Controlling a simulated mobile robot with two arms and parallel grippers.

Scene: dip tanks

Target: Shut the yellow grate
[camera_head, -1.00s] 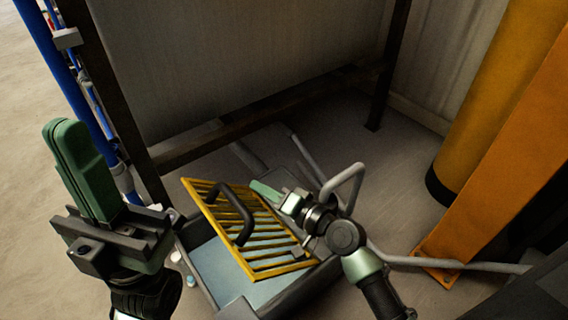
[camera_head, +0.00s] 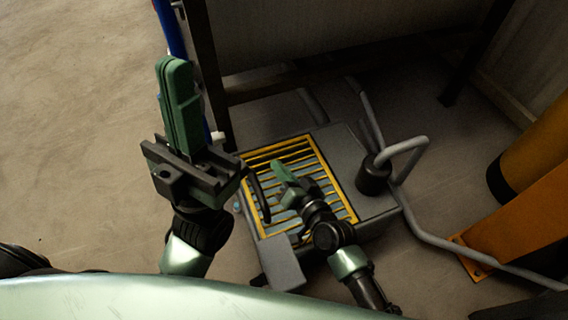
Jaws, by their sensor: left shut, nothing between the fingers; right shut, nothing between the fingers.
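The yellow grate (camera_head: 338,187) lies over the opening of the grey tank (camera_head: 347,147) and looks level with its rim. Its dark curved handle (camera_head: 252,184) stands on the left side of the grate. My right gripper (camera_head: 279,168) is shut and empty, directly over the grate, and hides part of its bars. I cannot tell whether it touches them. My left gripper (camera_head: 171,66) is shut and empty, pointing up, to the left of the tank and apart from the grate.
A grey bent pipe (camera_head: 408,146) rises from a dark cylinder (camera_head: 374,176) at the tank's right. A dark frame (camera_head: 212,82) stands behind. An orange post (camera_head: 520,220) is at the right. Open floor (camera_head: 80,120) lies left.

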